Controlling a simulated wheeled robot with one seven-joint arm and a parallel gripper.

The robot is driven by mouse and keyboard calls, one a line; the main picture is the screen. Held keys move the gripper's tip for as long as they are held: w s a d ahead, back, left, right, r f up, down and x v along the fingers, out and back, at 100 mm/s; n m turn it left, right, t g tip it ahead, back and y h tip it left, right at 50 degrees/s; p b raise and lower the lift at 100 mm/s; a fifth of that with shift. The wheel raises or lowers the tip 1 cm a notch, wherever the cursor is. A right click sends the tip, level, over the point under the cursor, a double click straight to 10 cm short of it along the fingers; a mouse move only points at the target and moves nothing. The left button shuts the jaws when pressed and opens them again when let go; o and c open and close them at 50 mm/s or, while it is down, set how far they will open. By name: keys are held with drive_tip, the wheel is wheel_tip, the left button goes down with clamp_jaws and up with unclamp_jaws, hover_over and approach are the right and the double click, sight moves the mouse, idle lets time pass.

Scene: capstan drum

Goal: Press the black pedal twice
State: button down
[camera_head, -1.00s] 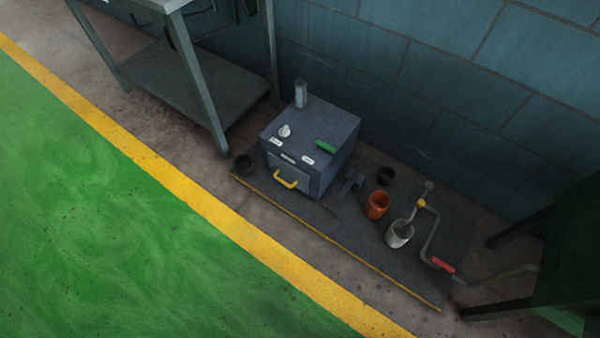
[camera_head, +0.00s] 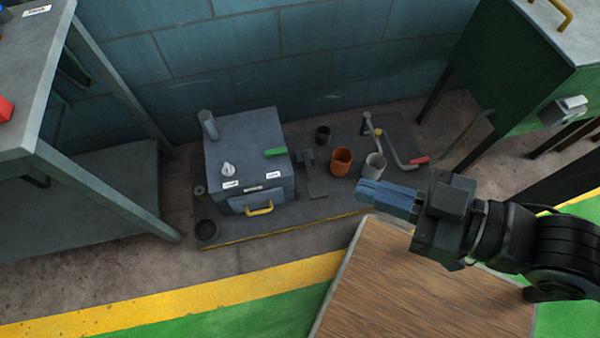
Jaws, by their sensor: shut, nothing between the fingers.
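My gripper (camera_head: 362,191) is shut and empty, with its blue-grey fingers pointing left, in front of the right part of the dark mat in the picture. A dark flat piece with a small upright block (camera_head: 317,188) lies on the mat just right of the grey box. It may be the black pedal, but it is too small and dark to tell. The gripper appears to the right of it in the picture, and no contact shows.
The grey box (camera_head: 245,150) has a yellow handle, a green lever and a white knob. An orange cup (camera_head: 341,161), a pale cup (camera_head: 374,166), dark cups and a bent pipe with a red grip stand on the mat (camera_head: 285,224). A grey table (camera_head: 90,195) is left, a green cabinet (camera_head: 515,70) right.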

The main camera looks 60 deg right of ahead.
drive_tip(key=w+d+f+n+g+h+b, duration=0.15)
drive_tip(key=w+f+b, duration=0.35)
drive_tip(key=f, duration=1)
drive_tip(key=w+d+f+g+b, duration=0.3)
drive_tip(key=w+f+b, duration=0.1)
drive_tip(key=f, duration=1)
drive_tip(key=w+d+f+g+h+b, duration=0.1)
drive_tip(key=w+d+f+g+b, duration=0.3)
drive_tip(key=f, duration=1.1)
drive_tip(key=w+d+f+n+t+y+b, duration=0.1)
drive_tip(key=w+d+f+n+t+b, duration=0.15)
drive_tip(key=w+d+f+b, duration=0.5)
drive_tip(key=d+f+n+y+b, duration=0.1)
drive_tip(key=d+f, duration=0.3)
drive_tip(key=d, duration=0.3)
drive_tip(key=d+f+n+g+y+b, duration=0.1)
drive_tip(key=d+f, duration=0.3)
drive_tip(key=d, duration=0.4)
drive_tip(key=shift+f+n, duration=0.15)
drive_tip(key=shift+n, duration=0.35)
drive_tip(key=shift+d, duration=0.1)
drive_tip(key=shift+b, duration=0.3)
